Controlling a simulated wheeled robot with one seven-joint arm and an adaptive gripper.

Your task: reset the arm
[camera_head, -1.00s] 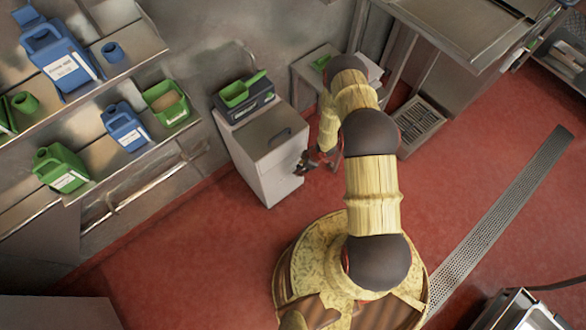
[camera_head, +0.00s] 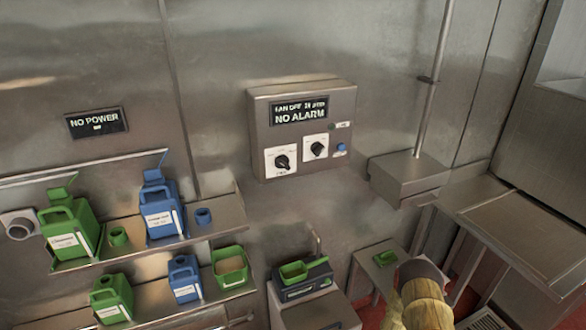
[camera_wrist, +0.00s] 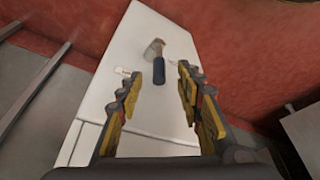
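My gripper (camera_wrist: 170,85) shows in the wrist view with its two fingers apart and nothing between them. In the head view only a yellow-covered part of my arm (camera_head: 424,300) shows at the bottom right. My gripper is outside that view.
A control box (camera_head: 301,130) with knobs is on the steel wall. Shelves at left hold green jugs (camera_head: 70,232) and blue jugs (camera_head: 160,212). A scale with a green scoop (camera_head: 294,271) sits on the cabinet (camera_head: 322,313). A steel table (camera_head: 520,225) stands at right.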

